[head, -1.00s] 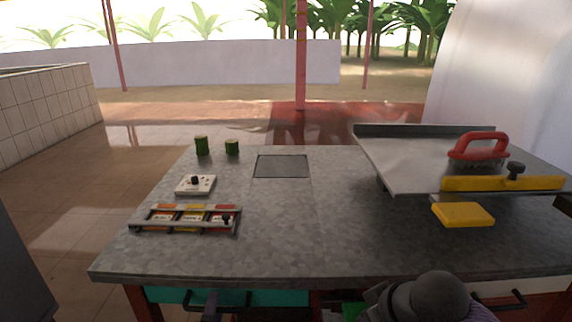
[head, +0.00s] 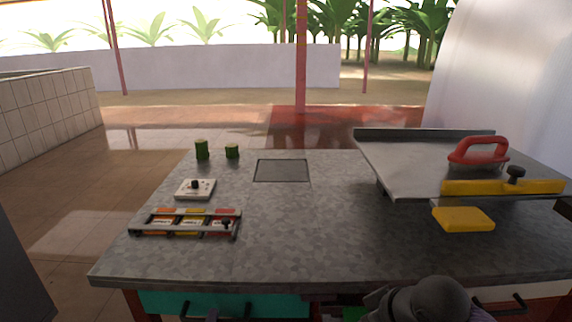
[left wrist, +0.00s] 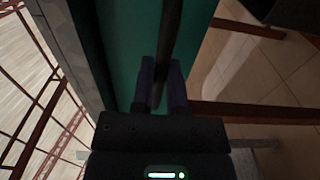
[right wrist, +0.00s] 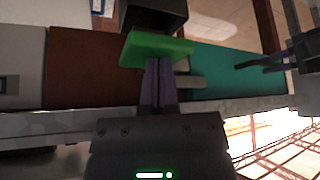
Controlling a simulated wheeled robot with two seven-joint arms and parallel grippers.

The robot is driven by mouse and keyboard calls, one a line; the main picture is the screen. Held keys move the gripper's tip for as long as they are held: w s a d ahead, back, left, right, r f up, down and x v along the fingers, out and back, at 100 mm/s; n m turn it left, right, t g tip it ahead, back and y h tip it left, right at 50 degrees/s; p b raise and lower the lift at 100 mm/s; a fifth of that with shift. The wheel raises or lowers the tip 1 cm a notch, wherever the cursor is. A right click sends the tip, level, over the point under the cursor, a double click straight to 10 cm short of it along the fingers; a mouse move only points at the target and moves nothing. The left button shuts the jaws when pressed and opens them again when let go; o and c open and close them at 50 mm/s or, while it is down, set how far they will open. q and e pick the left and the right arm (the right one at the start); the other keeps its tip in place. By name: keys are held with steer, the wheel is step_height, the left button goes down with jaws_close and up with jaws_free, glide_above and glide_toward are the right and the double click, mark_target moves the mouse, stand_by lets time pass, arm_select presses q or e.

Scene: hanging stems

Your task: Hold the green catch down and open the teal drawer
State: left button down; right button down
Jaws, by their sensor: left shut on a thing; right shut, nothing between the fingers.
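The teal drawer (head: 270,305) sits under the counter's front edge, with a dark bar handle (left wrist: 170,30). My left gripper (left wrist: 162,75) is shut on this handle, one finger on each side. In the head view, only a little of the left gripper (head: 212,315) shows at the bottom edge. The green catch (right wrist: 150,50) is a flat plate beside the drawer front in the right wrist view. My right gripper (right wrist: 158,65) is shut and empty, its fingertips at the catch's edge. I cannot tell how far the catch is pressed or whether the drawer stands open.
The grey counter (head: 290,235) is above the drawer. It bears a tray of coloured blocks (head: 185,223), a white switch box (head: 195,189), two green cylinders (head: 202,150), a yellow block (head: 463,219) and a metal plate with a red handle (head: 480,150). The counter's middle is clear.

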arm_select(q)
steer(key=shift+s+f, duration=0.1)
steer(key=shift+s, duration=2.15)
steer(key=shift+c, duration=2)
jaws_free()
steer(key=shift+s, duration=0.1)
steer(key=s+r, duration=0.3)
steer(key=s, duration=0.3)
steer(key=shift+r, duration=0.1)
arm_select(e)
step_height(320, 180, up, 9)
